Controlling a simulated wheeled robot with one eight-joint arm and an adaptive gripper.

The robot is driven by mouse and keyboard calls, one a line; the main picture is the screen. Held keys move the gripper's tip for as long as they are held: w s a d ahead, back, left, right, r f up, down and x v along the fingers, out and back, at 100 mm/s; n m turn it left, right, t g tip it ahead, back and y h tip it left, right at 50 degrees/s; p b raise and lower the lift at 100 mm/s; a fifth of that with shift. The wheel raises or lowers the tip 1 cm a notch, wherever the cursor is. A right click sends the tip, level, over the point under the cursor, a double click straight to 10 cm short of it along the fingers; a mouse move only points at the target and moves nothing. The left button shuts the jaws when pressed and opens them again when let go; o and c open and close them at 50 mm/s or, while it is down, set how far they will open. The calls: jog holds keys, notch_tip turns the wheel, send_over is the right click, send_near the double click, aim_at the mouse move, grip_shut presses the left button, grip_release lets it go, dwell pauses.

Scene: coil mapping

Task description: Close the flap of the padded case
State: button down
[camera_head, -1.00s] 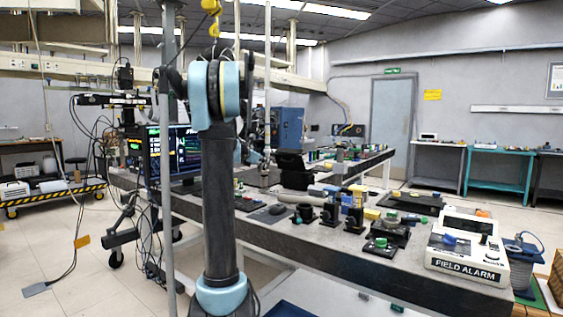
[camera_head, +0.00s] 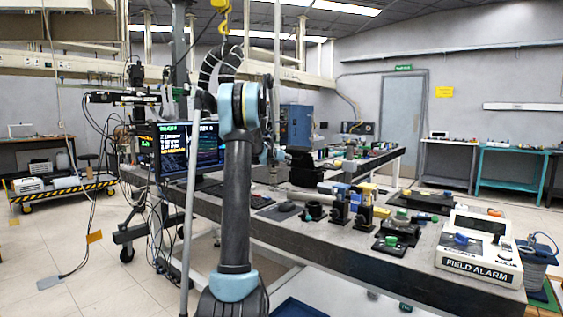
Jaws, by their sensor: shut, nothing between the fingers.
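A black, box-like object with a raised part (camera_head: 303,165) stands towards the far part of the long bench, right of my arm. It may be the padded case, but it is too small and dark to tell its flap's position. My arm rises in front of the bench, left of that object. Its dark upright link and blue joint covers hide part of the bench. I cannot make out my gripper; it seems hidden behind the arm or out of the picture.
The long grey bench (camera_head: 325,236) holds a white field alarm box (camera_head: 480,262) at its near right end. Several small optical mounts (camera_head: 340,210) stand along its middle. A monitor (camera_head: 190,150) is at left. Open floor lies at far left, beside a striped cart (camera_head: 62,188).

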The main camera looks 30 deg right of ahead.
aim_at(297, 156)
jog(key=shift+w+d+r, duration=0.25)
jog(key=shift+w+d, duration=0.1)
jog(key=shift+d, duration=0.4)
jog(key=shift+w+d+r, duration=0.25)
jog(key=shift+w+d, duration=0.15)
jog(key=shift+d, duration=0.35)
jog(key=shift+w+d+r, duration=0.25)
jog(key=shift+w+d, duration=0.1)
jog(key=shift+d, duration=0.4)
